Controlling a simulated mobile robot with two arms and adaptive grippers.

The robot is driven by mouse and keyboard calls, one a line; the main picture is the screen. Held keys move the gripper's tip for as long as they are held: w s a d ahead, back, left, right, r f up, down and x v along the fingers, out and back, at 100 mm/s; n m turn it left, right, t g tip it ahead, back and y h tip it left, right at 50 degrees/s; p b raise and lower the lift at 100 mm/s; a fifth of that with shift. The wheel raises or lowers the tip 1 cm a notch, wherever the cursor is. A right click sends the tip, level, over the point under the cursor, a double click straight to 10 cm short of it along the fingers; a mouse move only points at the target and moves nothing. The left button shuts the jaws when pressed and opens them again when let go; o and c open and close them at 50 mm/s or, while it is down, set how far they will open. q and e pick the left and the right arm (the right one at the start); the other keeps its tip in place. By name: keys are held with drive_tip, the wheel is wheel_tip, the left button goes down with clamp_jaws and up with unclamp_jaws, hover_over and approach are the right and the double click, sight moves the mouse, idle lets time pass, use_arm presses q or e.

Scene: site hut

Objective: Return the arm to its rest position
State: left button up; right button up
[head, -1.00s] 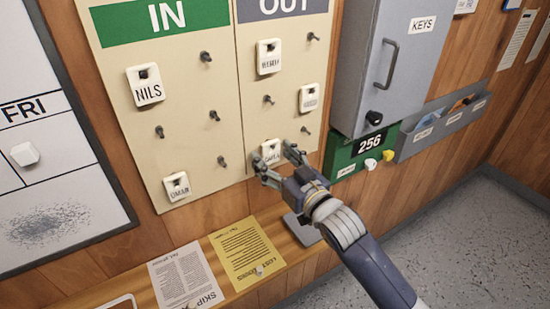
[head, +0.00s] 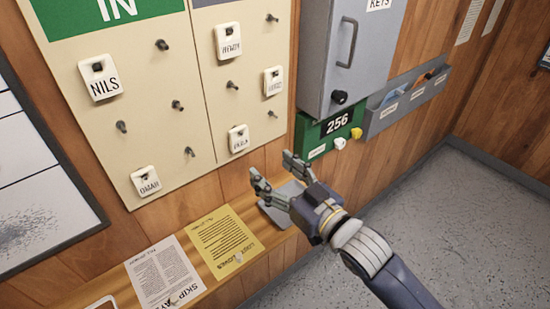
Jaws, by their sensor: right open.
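My right gripper (head: 272,172) is open and empty in the head view. It is below and to the right of the tag board (head: 200,130), apart from it, in front of the wooden wall above the shelf. The nearest tag, a white one (head: 238,139) on the OUT side, hangs on the board up and left of the gripper. My right arm (head: 385,275) comes in from the lower right. My left gripper is not in view.
On the IN side hang the NILS tag (head: 100,78) and another tag (head: 146,183). A grey key cabinet (head: 345,60), a green 256 box (head: 312,137) and a grey bin rack (head: 405,102) are on the wall. A yellow sheet (head: 226,240) lies on the shelf. Floor is open at right.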

drive_tip(key=s+d+f+m+g+h, duration=0.25)
drive_tip(key=s+d+f, duration=0.2)
drive_tip(key=f, duration=0.35)
drive_tip(key=s+d+f+m+g+h, duration=0.1)
drive_tip(key=s+d+f+g+h, duration=0.1)
drive_tip(key=s+d+f+h, duration=0.4)
drive_tip(key=s+d+f+m+g+h, duration=0.1)
drive_tip(key=s+d+f+g, duration=0.3)
drive_tip(key=s, duration=0.3)
drive_tip(key=s+d+f+m+g+h, duration=0.1)
drive_tip(key=s+d+f+g, duration=0.1)
drive_tip(key=s+d+f, duration=0.35)
drive_tip(key=s+a+f+g, duration=0.1)
drive_tip(key=s+f, duration=0.1)
drive_tip(key=f, duration=1.2)
drive_tip(key=s+a+f+g, duration=0.1)
drive_tip(key=s+f, duration=0.1)
drive_tip(key=f, duration=1.1)
drive_tip(key=s+d+f+g+b, duration=0.1)
drive_tip(key=s+d+f, duration=0.2)
drive_tip(key=s+f, duration=1.4)
drive_tip(key=shift+f+n+b, duration=0.3)
drive_tip(key=shift+n, duration=0.05)
